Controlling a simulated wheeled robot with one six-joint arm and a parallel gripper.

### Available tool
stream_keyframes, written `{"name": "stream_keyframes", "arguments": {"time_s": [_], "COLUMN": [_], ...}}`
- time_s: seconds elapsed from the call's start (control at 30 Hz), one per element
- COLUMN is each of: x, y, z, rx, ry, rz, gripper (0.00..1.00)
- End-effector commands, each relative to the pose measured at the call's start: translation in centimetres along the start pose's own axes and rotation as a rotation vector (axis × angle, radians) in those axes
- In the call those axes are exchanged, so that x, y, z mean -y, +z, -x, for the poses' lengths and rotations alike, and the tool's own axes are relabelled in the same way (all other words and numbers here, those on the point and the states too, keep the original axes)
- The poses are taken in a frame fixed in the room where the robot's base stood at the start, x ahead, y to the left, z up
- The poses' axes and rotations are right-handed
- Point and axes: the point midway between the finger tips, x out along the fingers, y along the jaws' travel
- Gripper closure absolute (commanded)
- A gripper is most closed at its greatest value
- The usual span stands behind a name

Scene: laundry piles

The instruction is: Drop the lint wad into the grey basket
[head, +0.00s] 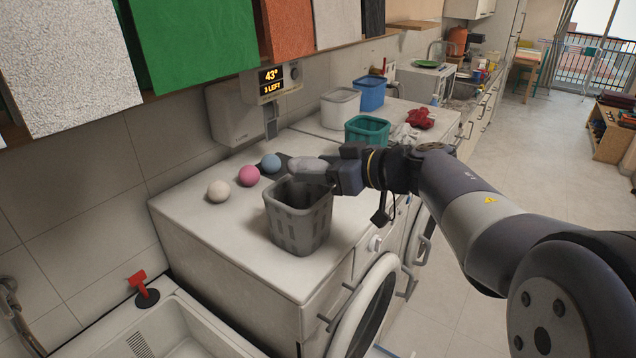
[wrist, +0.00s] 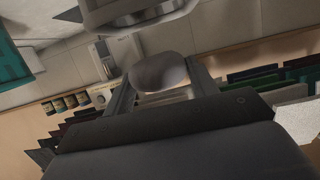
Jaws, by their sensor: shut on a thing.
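The lint wad (head: 308,163) is a pale grey, rounded lump held between the fingers of my gripper (head: 304,170). It also shows in the wrist view (wrist: 160,70), between the two dark fingers. The grey basket (head: 300,226) is slatted and stands upright on the white counter top in the head view. The wad and gripper appear just above the basket's back rim; whether the wad is fully over the opening I cannot tell. My gripper hides part of the basket's far right rim, and the basket's floor is not clearly visible.
White, pink and blue balls (head: 249,176) lie left of the basket. A teal basket (head: 367,131), a white basket (head: 340,107) and a blue basket (head: 370,92) stand behind. A wall dispenser (head: 236,115) is at the back, and a sink (head: 165,335) is at front left.

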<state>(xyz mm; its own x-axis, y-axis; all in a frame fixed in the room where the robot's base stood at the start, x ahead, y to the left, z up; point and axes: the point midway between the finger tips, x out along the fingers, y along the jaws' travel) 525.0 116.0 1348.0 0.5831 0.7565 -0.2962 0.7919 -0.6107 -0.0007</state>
Motion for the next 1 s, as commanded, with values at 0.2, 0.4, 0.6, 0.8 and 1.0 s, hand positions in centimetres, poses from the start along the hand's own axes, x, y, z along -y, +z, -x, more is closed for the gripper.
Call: {"name": "stream_keyframes", "arguments": {"time_s": [0.2, 0.4, 0.6, 0.8, 1.0], "x": [0.0, 0.0, 0.0, 0.0, 0.0], "y": [2.9, 3.2, 3.5, 4.0, 4.2], "z": [-0.9, -1.0, -1.1, -1.2, -1.3], "rx": [0.002, 0.0, 0.0, 0.001, 0.0], "ry": [-0.001, 0.0, 0.0, 0.0, 0.0], "rz": [-0.004, 0.0, -0.002, 0.0, 0.0], "gripper": [0.66, 0.66, 0.66, 0.66, 0.34]}}
